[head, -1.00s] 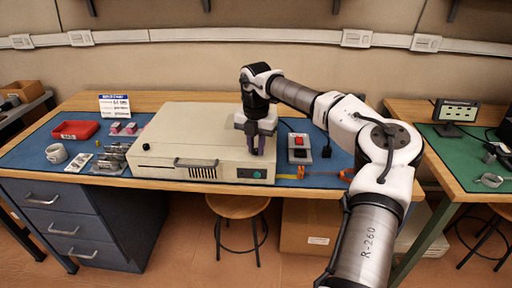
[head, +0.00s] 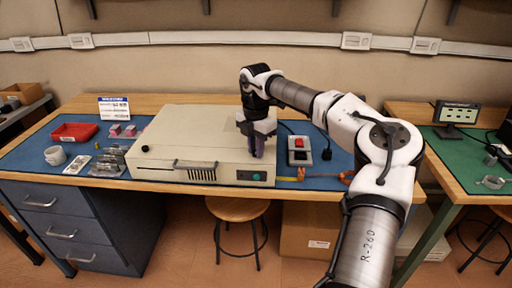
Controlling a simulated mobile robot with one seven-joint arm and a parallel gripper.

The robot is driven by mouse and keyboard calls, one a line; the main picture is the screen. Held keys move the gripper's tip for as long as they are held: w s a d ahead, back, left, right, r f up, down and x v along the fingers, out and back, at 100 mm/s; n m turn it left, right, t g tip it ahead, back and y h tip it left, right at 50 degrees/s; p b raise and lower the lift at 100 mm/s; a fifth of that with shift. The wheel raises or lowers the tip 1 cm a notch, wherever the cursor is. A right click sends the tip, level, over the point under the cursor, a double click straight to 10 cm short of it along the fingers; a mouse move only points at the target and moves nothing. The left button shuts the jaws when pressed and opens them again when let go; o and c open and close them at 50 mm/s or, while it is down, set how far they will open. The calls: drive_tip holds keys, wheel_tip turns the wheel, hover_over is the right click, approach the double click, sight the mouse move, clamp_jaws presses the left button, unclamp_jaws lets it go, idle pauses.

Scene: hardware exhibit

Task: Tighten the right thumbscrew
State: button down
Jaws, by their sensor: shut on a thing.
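A beige equipment case (head: 190,140) lies on the blue mat of the workbench. A black thumbscrew (head: 145,148) shows at the left of its top, near the front edge. My gripper (head: 256,154) points down over the right front part of the case top, with its fingers close together. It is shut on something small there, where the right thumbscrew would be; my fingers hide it.
A box with a red button (head: 298,142) stands right of the case. A red tray (head: 74,132), a white mug (head: 55,156) and small parts lie to the left. A stool (head: 237,208) stands below the bench. A green-topped table is at right.

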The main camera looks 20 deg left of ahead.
drive_tip(key=c, duration=1.3)
unclamp_jaws()
wheel_tip(320, 180, up, 14)
drive_tip(key=shift+f+b, duration=0.1)
drive_tip(key=shift+b, duration=0.45)
